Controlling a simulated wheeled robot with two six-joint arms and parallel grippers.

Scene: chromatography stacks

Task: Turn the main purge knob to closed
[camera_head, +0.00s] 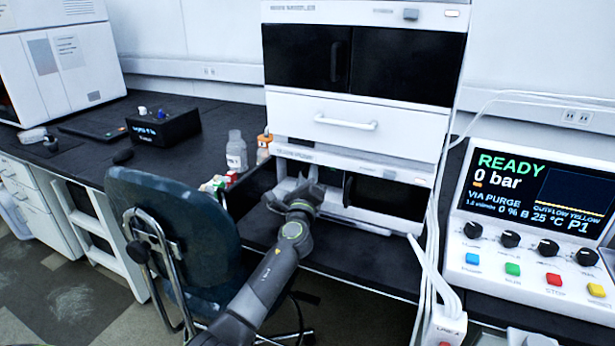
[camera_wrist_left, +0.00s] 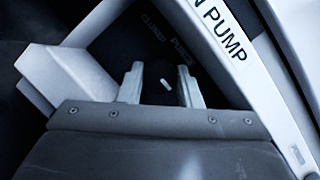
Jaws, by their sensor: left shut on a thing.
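The main pump module (camera_head: 385,200) is the lowest unit of the white and black stack in the head view. My left gripper (camera_head: 300,188) reaches its left front. In the left wrist view, the gripper's two fingers (camera_wrist_left: 162,88) are shut on the dark purge knob (camera_wrist_left: 166,85), whose short white mark shows between them. Faint labels CLOSED (camera_wrist_left: 151,28) and PURGE (camera_wrist_left: 181,50) sit on the dark panel above the knob. I cannot tell exactly which label the mark faces. In the head view, the gripper hides the knob.
A control panel (camera_head: 535,225) at the right reads READY, 0 bar, VIA PURGE. A bottle (camera_head: 236,150) and small coloured caps stand left of my gripper. A blue chair (camera_head: 180,225) is left of my arm. White tubing (camera_head: 428,260) hangs right of the stack.

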